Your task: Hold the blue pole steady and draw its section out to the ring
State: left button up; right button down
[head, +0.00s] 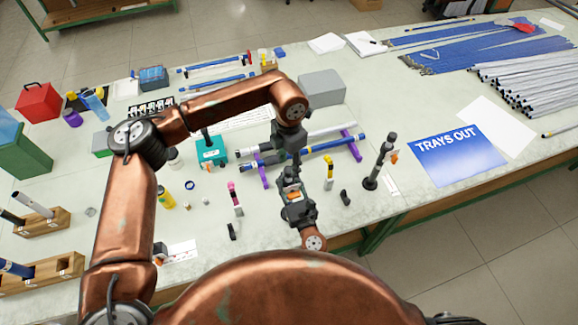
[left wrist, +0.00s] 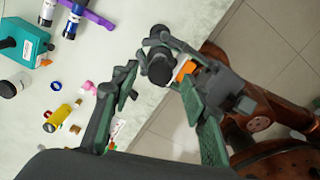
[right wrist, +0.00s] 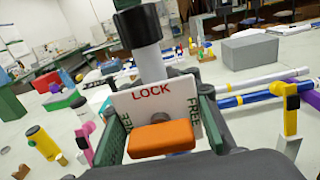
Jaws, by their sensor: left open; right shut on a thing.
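The blue pole (head: 325,147) lies on purple supports beside a whitish pole (head: 335,133). In the right wrist view the blue pole (right wrist: 265,96) carries a yellow band. Its end also shows in the left wrist view (left wrist: 75,18). My right gripper (right wrist: 165,128) is shut on a dark upright fitting with an orange lever (right wrist: 160,138) and a LOCK/FREE plate (right wrist: 152,100). In the head view the right gripper (head: 296,190) is in front of the poles. My left gripper (left wrist: 160,98) is open, above the right gripper and apart from the blue pole.
A similar black post (head: 384,165) stands right of the poles. A teal box (head: 211,151), yellow bottle (head: 167,198) and pink-topped piece (head: 235,197) stand left. A grey box (head: 321,87) is behind. A blue TRAYS OUT sheet (head: 457,154) lies right.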

pick_arm(q)
jog(key=shift+f, duration=1)
jog(key=shift+c, duration=0.7)
grip_shut()
jog(key=shift+r, duration=0.15)
